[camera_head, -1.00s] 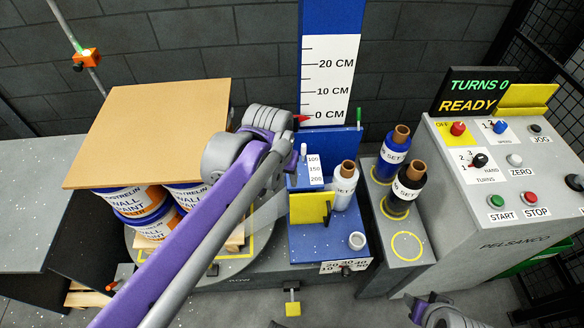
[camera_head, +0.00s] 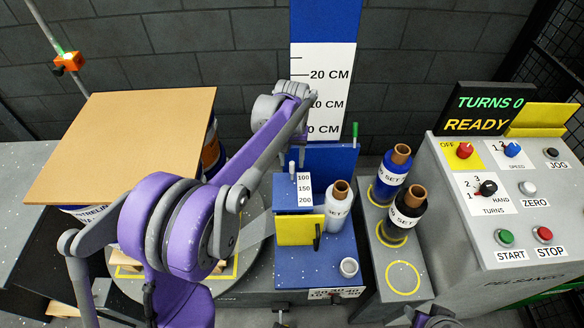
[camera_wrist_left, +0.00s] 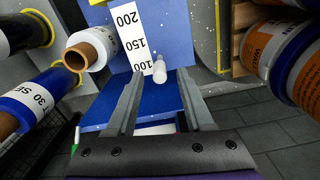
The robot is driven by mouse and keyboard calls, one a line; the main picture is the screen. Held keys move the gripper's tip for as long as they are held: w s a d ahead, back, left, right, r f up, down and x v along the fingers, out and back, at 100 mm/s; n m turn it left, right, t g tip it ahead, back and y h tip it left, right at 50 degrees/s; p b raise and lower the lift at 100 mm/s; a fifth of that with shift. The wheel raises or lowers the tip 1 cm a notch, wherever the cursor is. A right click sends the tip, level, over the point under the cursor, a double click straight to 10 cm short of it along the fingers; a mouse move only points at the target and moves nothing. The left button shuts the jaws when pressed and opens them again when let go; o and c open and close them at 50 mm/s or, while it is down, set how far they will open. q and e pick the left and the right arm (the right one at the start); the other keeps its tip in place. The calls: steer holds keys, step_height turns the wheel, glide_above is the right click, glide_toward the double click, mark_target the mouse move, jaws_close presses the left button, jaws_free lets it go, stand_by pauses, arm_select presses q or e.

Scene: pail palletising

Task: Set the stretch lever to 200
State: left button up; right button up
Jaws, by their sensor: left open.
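The stretch lever is a small white knob (camera_head: 291,168) on the blue stretch unit, beside a white scale plate (camera_head: 304,190) marked 100, 150 and 200. In the left wrist view the knob (camera_wrist_left: 159,70) stands beside the 100 end of the scale (camera_wrist_left: 134,40). My left gripper (camera_wrist_left: 159,84) is open, with the knob showing between and just beyond its fingertips; contact cannot be told. In the head view the left hand (camera_head: 292,118) is above and behind the lever, its fingertips mostly hidden. Part of my right arm (camera_head: 432,318) shows at the bottom edge.
Film rolls (camera_head: 395,168) stand right of the lever, and a white roll (camera_head: 338,205) is close beside the scale. A yellow plate (camera_head: 295,230) is below it. Stacked pails under a board (camera_head: 120,140) are left. The control panel (camera_head: 510,190) is right.

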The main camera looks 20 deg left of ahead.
mark_target(292, 172)
arm_select(q)
steer(key=shift+f, duration=1.85)
jaws_close()
